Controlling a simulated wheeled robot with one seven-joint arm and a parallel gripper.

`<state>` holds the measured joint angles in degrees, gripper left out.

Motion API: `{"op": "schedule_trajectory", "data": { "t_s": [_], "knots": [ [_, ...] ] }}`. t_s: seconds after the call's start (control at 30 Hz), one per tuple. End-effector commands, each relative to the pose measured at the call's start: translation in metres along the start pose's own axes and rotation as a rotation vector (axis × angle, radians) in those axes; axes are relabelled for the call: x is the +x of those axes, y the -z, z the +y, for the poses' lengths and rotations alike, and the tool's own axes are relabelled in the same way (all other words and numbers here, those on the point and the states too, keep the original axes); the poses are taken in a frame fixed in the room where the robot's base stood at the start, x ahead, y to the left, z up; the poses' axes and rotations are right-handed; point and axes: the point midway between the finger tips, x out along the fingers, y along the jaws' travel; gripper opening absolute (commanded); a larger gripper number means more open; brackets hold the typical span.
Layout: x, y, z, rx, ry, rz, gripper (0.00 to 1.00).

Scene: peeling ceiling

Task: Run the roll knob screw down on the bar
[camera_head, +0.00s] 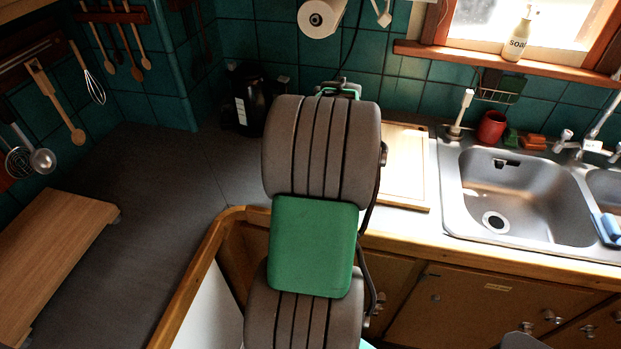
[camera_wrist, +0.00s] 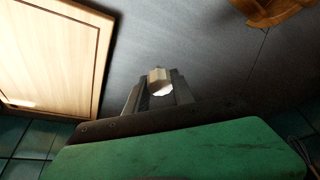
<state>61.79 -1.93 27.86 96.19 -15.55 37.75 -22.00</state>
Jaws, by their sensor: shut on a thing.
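My gripper (camera_wrist: 157,92) is shut on a small cream piece with a bright white face in the wrist view, probably the roll knob (camera_wrist: 159,80). In the head view my own arm hides the gripper and the piece. A white paper roll (camera_head: 318,17) hangs on the tiled wall at the top of the head view, with a dark core at its end. A bar for the knob is not clearly visible, and no contact between the knob and a bar shows.
A wooden board (camera_head: 404,180) lies on the counter right of my arm; it also shows in the wrist view (camera_wrist: 60,50). The steel sink (camera_head: 520,190) is farther right. A black appliance (camera_head: 247,100) stands left of my arm. The grey counter (camera_head: 150,200) has bare room.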

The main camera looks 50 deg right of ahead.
Motion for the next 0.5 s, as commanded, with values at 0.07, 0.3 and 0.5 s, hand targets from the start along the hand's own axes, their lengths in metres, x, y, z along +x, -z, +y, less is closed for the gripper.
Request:
{"op": "schedule_trajectory", "data": {
  "t_s": [0.07,0.3,0.5],
  "knots": [
    [0.0,0.0,0.0,0.0,0.001,-0.001,0.0],
    [0.004,-0.002,-0.002,-0.008,-0.016,0.023,0.0],
    [0.057,-0.011,-0.019,-0.091,-0.107,0.175,0.0]
  ]
}}
